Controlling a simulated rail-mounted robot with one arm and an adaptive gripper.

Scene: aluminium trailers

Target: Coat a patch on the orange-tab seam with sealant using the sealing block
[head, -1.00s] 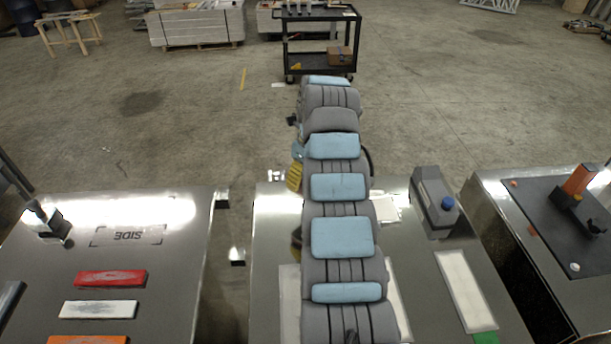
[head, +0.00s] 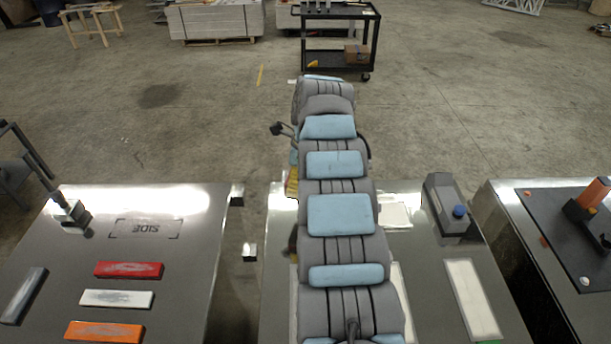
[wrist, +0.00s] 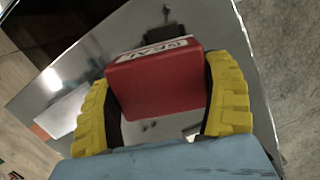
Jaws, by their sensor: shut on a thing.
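My gripper (wrist: 162,90) has yellow ribbed fingers shut on a red block (wrist: 155,88) with a white label, its lettering upside down in the wrist view. I take the red block to be the sealing block. It is held over a shiny metal top, and I cannot see whether it touches. In the head view my arm covers most of the middle trailer top (head: 425,260); only a bit of yellow finger (head: 292,182) shows. Pale strips lie on that top, one clear at right (head: 471,298) with a sliver of green at its near end.
A grey device with a blue cap (head: 447,208) stands on the middle top. The left top holds red (head: 128,269), white (head: 117,298) and orange (head: 104,331) bars. Gaps separate the trailers.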

